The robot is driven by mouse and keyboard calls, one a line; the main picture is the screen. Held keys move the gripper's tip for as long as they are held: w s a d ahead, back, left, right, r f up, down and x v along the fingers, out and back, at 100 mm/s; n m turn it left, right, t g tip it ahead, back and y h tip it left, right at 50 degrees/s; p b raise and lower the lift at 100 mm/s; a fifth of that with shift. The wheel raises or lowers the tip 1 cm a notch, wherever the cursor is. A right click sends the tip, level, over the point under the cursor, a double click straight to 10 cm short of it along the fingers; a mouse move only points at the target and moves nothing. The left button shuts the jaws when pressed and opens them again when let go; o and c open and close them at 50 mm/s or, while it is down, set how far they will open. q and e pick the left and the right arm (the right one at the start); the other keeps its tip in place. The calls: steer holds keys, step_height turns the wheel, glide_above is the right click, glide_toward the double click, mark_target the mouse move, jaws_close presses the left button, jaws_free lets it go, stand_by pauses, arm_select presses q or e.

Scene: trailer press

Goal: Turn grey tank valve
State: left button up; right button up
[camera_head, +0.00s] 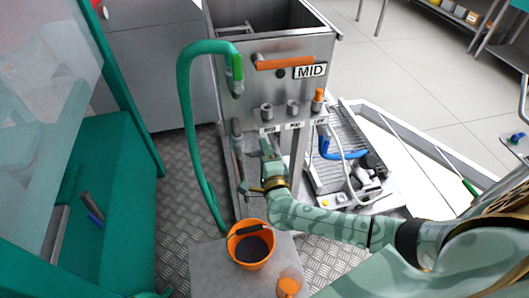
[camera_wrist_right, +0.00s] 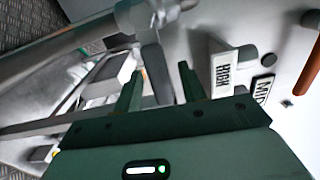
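The steel tank unit (camera_head: 297,100) stands in the middle of the head view, with grey and orange fittings above small labels on its front. My right gripper (camera_head: 266,150) is low in front of the left fittings. In the right wrist view, its two fingers (camera_wrist_right: 160,82) are spread apart. A dark grey lever (camera_wrist_right: 155,66) shows between the fingertips, beside a small white label (camera_wrist_right: 223,72). I cannot tell whether either finger touches it, and I cannot read which valve it is. My left gripper is out of view.
A green hose (camera_head: 186,120) arches down left of the tank. An orange bucket (camera_head: 250,245) and an orange-topped bottle (camera_head: 289,284) stand on a grey block in front. A ribbed metal rack with a blue handle (camera_head: 340,152) lies to the right. Teal machinery (camera_head: 110,180) fills the left.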

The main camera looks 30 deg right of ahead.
steer(key=p+v, duration=0.2)
steer(key=v, duration=1.4)
steer(key=shift+s, duration=0.2)
steer(key=shift+a, duration=0.2)
